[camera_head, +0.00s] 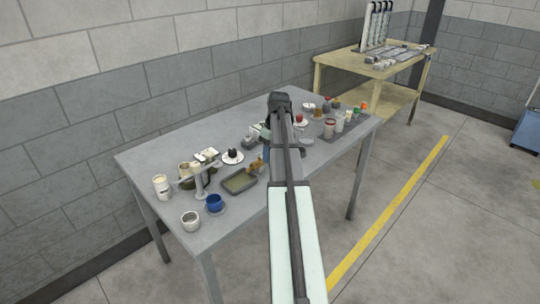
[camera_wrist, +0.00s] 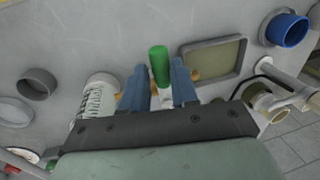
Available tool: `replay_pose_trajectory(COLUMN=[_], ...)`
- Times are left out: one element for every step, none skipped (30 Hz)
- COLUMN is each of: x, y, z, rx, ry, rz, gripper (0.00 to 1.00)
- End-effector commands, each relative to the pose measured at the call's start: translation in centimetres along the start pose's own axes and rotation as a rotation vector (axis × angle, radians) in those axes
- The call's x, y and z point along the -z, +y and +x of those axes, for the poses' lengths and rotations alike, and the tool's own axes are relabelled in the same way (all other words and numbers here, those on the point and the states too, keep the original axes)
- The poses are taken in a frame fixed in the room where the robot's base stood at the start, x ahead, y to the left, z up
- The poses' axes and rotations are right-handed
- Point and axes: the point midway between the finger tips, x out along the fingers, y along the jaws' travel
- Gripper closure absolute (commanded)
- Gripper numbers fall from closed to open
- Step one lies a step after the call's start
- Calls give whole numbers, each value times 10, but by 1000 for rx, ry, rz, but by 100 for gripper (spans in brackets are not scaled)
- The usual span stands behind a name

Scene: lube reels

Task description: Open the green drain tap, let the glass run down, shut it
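In the wrist view the green tap handle (camera_wrist: 159,65) is an upright-looking green cylinder between my gripper's (camera_wrist: 160,82) two blue fingers. The fingers stand apart, one on each side of it, with little or no gap; I cannot tell whether they touch it. Brass-coloured parts show beside both fingers, partly hidden by them. A clear or white banded cylinder (camera_wrist: 98,97), possibly the glass, stands left of the fingers; its fluid level is not readable. In the head view my arm hides the handle and most of my gripper.
A shallow tray (camera_head: 239,181) with yellowish contents lies close by; it shows in the wrist view too (camera_wrist: 241,60). A blue cup (camera_head: 214,203), a white jar (camera_head: 161,187) and a pale stand crowd the table's left end. Jars fill the right end.

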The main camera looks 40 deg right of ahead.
Motion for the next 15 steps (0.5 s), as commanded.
replay_pose_trajectory(x=[0, 0, 0, 0, 0, 0, 0, 0, 0, 0, 0, 0, 0, 0, 0], y=[0, 0, 0, 0, 0, 0, 0, 0, 0, 0, 0, -1, 0, 0, 0], z=[0, 0, 0, 0, 0, 0, 0, 0, 0, 0, 0, 0, 0, -1, -3], rx=[0, 0, 1, 1, 1, 1, 1, 1, 1, 1, 1, 1, 1, 1, 1], ry=[0, 0, 0, 0, 0, 0, 0, 0, 0, 0, 0, 0, 0, 0, 0], rz=[1, 1, 1, 2, 2, 2, 2, 2, 3, 3, 3, 3, 3, 3, 3], gripper=[66, 64, 60, 57, 54, 53, 53, 53, 53, 53, 53, 53, 53, 53, 53])
